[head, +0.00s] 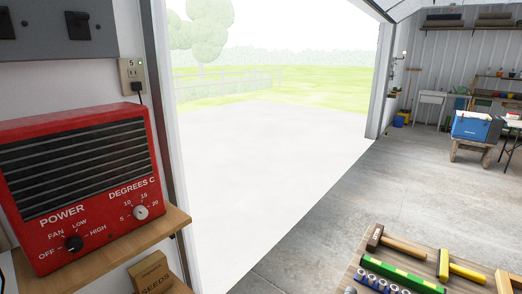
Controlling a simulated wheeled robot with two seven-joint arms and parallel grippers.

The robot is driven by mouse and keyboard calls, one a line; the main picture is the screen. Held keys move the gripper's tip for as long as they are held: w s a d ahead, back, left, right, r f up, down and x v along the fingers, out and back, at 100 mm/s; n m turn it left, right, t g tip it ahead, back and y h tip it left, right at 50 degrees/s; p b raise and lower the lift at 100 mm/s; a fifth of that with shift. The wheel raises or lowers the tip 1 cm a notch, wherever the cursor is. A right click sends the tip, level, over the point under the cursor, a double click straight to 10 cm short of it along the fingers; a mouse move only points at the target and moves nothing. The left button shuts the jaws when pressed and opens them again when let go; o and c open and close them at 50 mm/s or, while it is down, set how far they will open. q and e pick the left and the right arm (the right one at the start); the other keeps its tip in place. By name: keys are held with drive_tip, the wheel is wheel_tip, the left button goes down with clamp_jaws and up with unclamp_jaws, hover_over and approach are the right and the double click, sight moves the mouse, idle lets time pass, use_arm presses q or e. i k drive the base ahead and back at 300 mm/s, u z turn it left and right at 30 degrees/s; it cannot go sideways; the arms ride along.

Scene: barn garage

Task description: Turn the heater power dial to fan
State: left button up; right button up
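The red heater (85,190) stands on a wooden shelf at the left of the head view, with a black slatted grille on its front. Its black power dial (73,243) is at the lower left of the front. The labels OFF, FAN, LOW and HIGH run around this dial. The dial's pointer is too small for me to read its setting surely. A pale temperature dial (141,212), marked in degrees C, is to its right. Neither of my grippers is in view, and nothing is seen touching the dial.
The shelf (150,236) holds the heater, and a seeds box (153,274) is below it. A plug sits in the wall outlet (132,76). A wooden surface with tools (400,270) is at the lower right. The floor toward the open doorway is clear.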

sight(74, 244)
drive_tip(key=u, duration=2.2)
